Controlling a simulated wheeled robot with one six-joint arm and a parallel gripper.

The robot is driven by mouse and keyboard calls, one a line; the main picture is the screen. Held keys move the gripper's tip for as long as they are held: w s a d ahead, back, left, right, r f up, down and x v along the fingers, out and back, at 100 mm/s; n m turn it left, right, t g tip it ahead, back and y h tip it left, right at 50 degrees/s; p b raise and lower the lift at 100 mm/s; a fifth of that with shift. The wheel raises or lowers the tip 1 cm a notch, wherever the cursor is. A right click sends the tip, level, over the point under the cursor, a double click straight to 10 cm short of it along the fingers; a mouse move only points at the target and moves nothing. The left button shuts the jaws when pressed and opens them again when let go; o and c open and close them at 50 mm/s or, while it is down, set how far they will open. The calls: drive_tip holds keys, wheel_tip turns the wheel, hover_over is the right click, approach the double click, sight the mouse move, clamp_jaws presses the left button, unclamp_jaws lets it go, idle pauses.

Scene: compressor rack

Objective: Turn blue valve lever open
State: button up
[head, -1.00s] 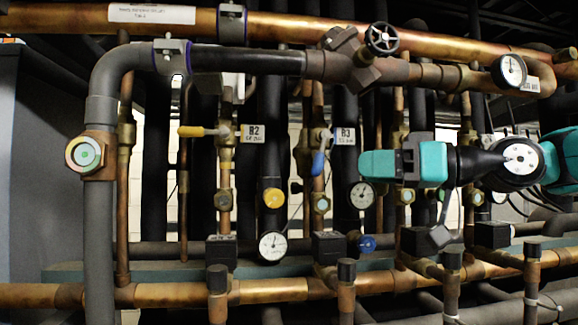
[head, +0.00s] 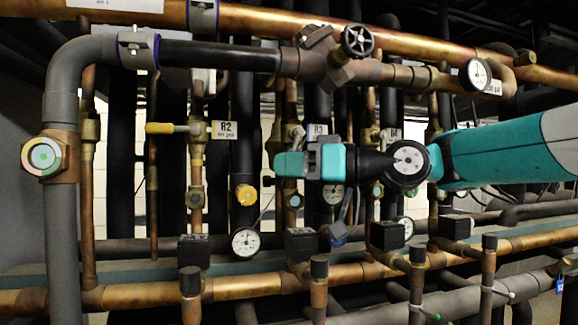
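The blue valve lever, seen a second ago hanging down beside the R3 tag (head: 317,130), does not show now. My teal gripper (head: 284,164) covers the place where it hung. The top of that valve (head: 296,134) still shows just above my gripper. My gripper comes in from the right and points left, level with the spot just below the tag. Its fingers are seen side-on, so I cannot tell their opening or whether they touch the lever.
A yellow lever (head: 173,128) points left beside the R2 tag (head: 224,130). A thick grey pipe (head: 62,220) stands at left. A black handwheel (head: 358,41) is above my gripper. Copper pipes (head: 250,288) run across below.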

clamp_jaws()
drive_tip(key=h, duration=0.1)
drive_tip(key=d+n+h, duration=0.1)
drive_tip(key=shift+w+d+f+n+g+h, duration=0.1)
drive_tip(key=shift+w+d+n+g+h, duration=0.2)
drive_tip(key=shift+h, duration=0.1)
drive_tip(key=o, duration=0.6)
unclamp_jaws()
